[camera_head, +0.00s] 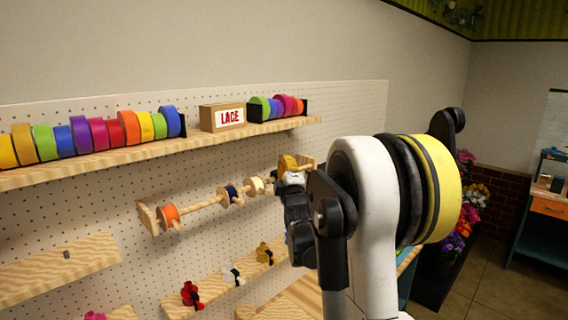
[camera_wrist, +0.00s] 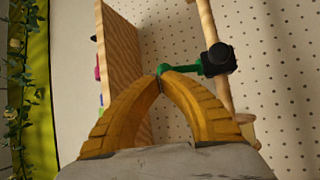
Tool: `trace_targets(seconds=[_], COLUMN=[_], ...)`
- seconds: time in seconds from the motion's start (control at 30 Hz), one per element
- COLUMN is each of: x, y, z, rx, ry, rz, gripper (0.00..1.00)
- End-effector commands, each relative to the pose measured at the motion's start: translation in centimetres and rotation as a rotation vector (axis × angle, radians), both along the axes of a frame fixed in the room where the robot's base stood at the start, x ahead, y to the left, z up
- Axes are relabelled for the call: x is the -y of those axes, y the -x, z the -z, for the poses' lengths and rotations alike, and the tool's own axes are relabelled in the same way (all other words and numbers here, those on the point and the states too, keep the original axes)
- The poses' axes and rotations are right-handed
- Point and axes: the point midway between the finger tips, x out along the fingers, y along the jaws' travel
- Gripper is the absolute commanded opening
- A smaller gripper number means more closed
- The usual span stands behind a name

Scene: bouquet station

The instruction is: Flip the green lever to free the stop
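In the wrist view, the green lever (camera_wrist: 186,69) runs from a black round-ended block (camera_wrist: 218,58) on a wooden rod (camera_wrist: 208,24) to a rounded green end. My gripper (camera_wrist: 160,79) has two yellow ribbed fingers that arch together, their tips meeting just below that green end. I cannot tell whether they touch the lever. In the head view, my gripper (camera_head: 288,163) is at the right end of the spool rod (camera_head: 202,205), below the upper shelf. The lever is hidden there, behind my arm and gripper.
The upper shelf (camera_head: 85,164) holds several ribbon rolls and a LACE box (camera_head: 223,117), above my gripper's height. Orange (camera_head: 169,215), navy (camera_head: 228,195) and cream (camera_head: 256,186) spools sit on the rod. Bows lie on a lower shelf (camera_head: 212,288). A perforated board (camera_head: 352,108) stands behind.

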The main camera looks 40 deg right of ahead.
Motion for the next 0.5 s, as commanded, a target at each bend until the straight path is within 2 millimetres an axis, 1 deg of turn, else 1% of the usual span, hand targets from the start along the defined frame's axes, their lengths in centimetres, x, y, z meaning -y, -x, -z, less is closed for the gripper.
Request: trace_targets(seconds=[0.5], x=[-0.05], y=[-0.49], z=[-0.46], rx=[-0.073], ry=[0.006], rz=[0.000], gripper=[0.00])
